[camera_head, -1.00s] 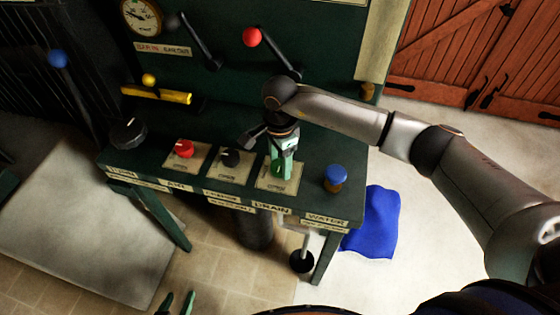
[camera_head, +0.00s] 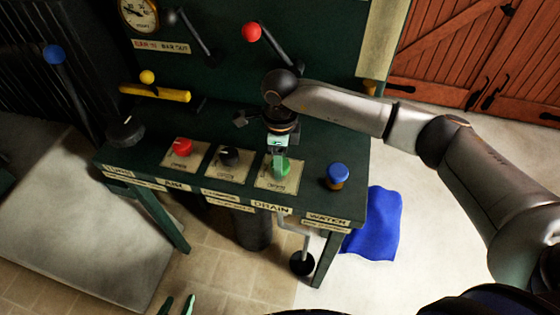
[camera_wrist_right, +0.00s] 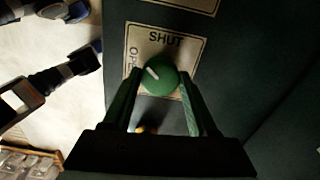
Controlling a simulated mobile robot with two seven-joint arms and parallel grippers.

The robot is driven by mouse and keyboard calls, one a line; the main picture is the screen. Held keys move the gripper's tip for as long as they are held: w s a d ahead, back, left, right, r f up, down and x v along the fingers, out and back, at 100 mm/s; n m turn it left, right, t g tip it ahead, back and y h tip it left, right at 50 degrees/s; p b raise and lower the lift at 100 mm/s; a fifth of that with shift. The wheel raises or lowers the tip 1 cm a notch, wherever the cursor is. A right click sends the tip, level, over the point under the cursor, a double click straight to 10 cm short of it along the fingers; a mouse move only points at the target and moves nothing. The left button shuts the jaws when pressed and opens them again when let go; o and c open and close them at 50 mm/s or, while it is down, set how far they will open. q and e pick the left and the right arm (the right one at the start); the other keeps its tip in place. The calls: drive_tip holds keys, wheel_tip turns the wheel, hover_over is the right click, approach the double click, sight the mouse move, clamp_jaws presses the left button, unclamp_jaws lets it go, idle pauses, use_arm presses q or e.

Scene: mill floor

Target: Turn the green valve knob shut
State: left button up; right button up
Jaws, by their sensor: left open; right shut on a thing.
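The green knob (camera_head: 284,168) sits on its pale plate on the dark green bench, above the DRAIN label. In the right wrist view the knob (camera_wrist_right: 160,79) is between my two fingers, and its white pointer aims up and left. SHUT is printed above the knob and OPEN to its left, so the pointer lies between the two words. My right gripper (camera_head: 279,157) comes down from above and is shut on the knob, hiding part of it. My left gripper (camera_head: 177,304) is open and empty at the bottom edge, away from the bench.
A black knob (camera_head: 229,155) and a red knob (camera_head: 182,147) are left of the green one. A blue knob (camera_head: 337,174) is to its right. Levers with red (camera_head: 251,32) and blue (camera_head: 54,54) balls, and a yellow handle (camera_head: 156,92), stand behind. A blue cloth (camera_head: 376,225) lies on the floor.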

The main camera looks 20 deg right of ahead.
drive_tip(key=m, duration=0.5)
drive_tip(key=shift+m+b, duration=0.3)
drive_tip(key=shift+m, duration=2.2)
drive_tip(key=o, duration=1.4)
drive_tip(key=shift+r, duration=0.1)
wheel_tip(320, 180, up, 12)
drive_tip(key=shift+r+b, duration=0.2)
drive_tip(key=shift+b, duration=0.1)
